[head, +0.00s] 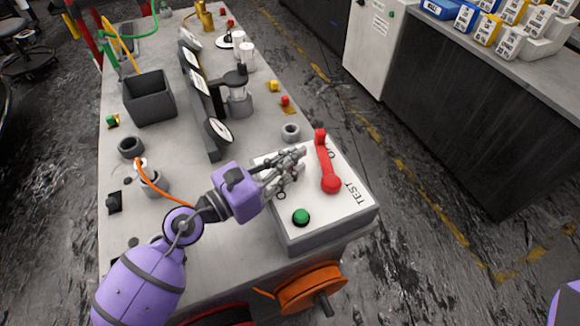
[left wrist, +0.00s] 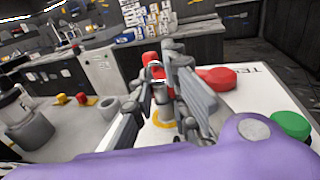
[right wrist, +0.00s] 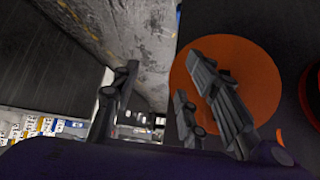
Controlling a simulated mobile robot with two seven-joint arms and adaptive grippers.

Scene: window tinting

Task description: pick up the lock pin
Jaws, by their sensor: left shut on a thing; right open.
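My left gripper (head: 294,162) is over the white top of the test box (head: 330,208), beside the red lever (head: 326,165). I cannot tell whether the pin is clear of the panel. My right gripper (right wrist: 160,92) is open and empty in the right wrist view, near an orange disc (right wrist: 240,75).
A green button (head: 301,217) is at the box's front. A grey ring (head: 291,132) stands behind the box. A row of gauges (head: 219,130) and a dark bin (head: 149,97) stand farther back. An orange wheel (head: 310,288) sticks out from the bench front.

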